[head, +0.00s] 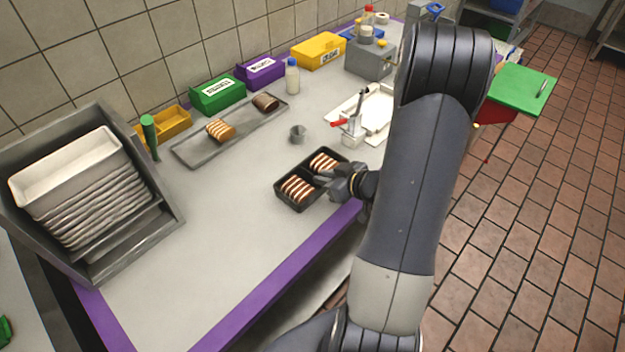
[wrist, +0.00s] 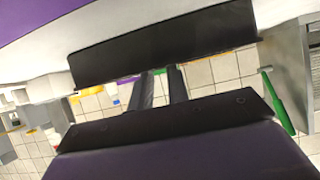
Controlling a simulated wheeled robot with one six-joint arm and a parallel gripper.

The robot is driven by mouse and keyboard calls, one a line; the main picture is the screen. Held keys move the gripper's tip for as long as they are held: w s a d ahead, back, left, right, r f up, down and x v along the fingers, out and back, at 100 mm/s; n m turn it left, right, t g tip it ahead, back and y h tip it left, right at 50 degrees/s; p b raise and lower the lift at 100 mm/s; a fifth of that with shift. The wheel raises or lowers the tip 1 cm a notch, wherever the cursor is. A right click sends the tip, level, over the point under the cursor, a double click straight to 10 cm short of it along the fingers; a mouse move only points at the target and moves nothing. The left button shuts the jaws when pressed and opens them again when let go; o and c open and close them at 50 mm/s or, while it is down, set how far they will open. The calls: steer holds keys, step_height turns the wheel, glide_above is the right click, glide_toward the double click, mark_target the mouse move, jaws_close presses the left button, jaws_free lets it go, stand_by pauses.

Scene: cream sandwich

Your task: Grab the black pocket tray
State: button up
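The black pocket tray (head: 279,193) is near the counter's front edge in the head view. It has two pockets, each with a brown-and-cream striped sandwich (head: 297,188) (head: 323,163). My gripper (head: 324,179) comes in over the tray's right-hand side, by the divider between the pockets. In the wrist view the tray's dark wall (wrist: 165,45) spans the upper part, and my two fingers (wrist: 163,88) run to it with a narrow gap between them. The wall hides the fingertips, so I cannot tell whether they are closed on the divider. I cannot tell whether the tray touches the counter.
A long grey tray (head: 235,133) with two pastries lies behind. A small grey cup (head: 298,134) stands close behind the black tray. A white tray with a red-handled tool (head: 352,125) is to the right. A rack of stacked trays (head: 95,195) stands left. The front-left counter is clear.

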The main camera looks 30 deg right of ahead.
steer(key=x, duration=0.3)
steer(key=shift+w+a+f, duration=0.15)
steer(key=shift+w+f, duration=0.1)
steer(key=shift+c, duration=0.6)
jaws_close()
